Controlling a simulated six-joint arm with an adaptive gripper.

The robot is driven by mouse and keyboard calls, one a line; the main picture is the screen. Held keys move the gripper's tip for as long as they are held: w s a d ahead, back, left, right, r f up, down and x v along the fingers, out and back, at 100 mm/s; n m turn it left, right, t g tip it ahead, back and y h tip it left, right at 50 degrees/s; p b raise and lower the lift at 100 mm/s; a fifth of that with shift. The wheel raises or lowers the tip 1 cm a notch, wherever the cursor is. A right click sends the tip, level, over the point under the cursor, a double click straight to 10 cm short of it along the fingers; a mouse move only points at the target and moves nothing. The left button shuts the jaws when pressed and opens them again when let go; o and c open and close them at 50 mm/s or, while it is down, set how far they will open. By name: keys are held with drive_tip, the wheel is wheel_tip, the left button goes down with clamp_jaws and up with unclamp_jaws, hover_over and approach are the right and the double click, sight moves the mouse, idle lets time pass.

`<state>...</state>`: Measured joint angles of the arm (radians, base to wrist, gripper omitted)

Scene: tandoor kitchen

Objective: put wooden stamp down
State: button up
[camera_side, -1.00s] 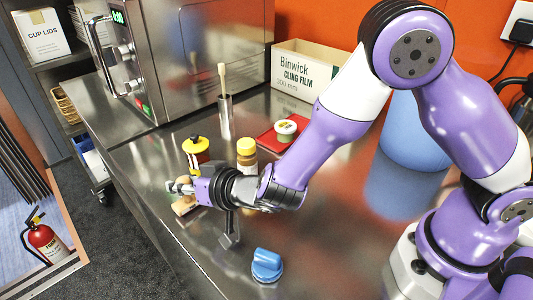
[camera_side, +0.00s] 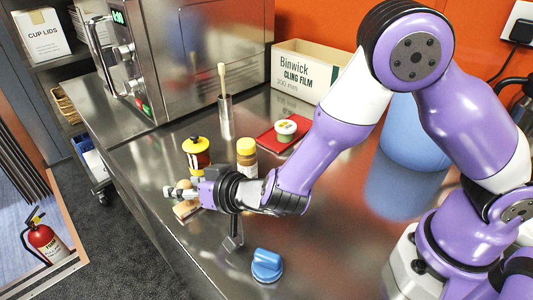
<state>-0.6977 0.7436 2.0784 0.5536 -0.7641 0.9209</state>
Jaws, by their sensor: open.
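The wooden stamp (camera_side: 184,209) is a light wood piece low on the steel counter near its front edge, with a rounded wooden knob (camera_side: 183,185) showing between my fingers. My gripper (camera_side: 178,191) lies almost level above the stamp's base, pointing left, with its fingers open around the knob. The stamp looks upright on the counter. The gripper body hides part of the stamp's right side, and I cannot tell whether a finger still touches it.
A red and yellow jar (camera_side: 196,157) and a yellow-capped bottle (camera_side: 246,158) stand just behind my gripper. A blue knob-like object (camera_side: 267,265) and a dark-handled tool (camera_side: 233,240) are in front. A red board (camera_side: 270,138) carries a small tub (camera_side: 286,131). The counter's front edge is close.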

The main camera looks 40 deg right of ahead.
drive_tip(key=shift+s+d+r, duration=0.15)
drive_tip(key=shift+s+r, duration=0.35)
drive_tip(key=shift+r, duration=0.05)
drive_tip(key=shift+s+d+r, duration=0.15)
drive_tip(key=shift+s+r, duration=0.3)
drive_tip(key=shift+r, duration=0.05)
wheel_tip(320, 180, up, 6)
drive_tip(key=s+d+r+m+g+h, duration=0.1)
drive_tip(key=s+d+r+h, duration=0.1)
drive_tip(key=d, duration=0.4)
drive_tip(key=s+d+r+m+g+h, duration=0.1)
drive_tip(key=d+r+g, duration=0.1)
drive_tip(key=d, duration=0.5)
drive_tip(key=s+d+r+n+g, duration=0.1)
drive_tip(key=s+d+g, duration=0.3)
drive_tip(key=s, duration=1.1)
drive_tip(key=d+n, duration=0.1)
drive_tip(key=d, duration=0.2)
drive_tip(key=shift+r+n+g+h, duration=0.15)
drive_tip(key=shift+n+g+h, duration=0.15)
drive_tip(key=shift+n+h, duration=0.1)
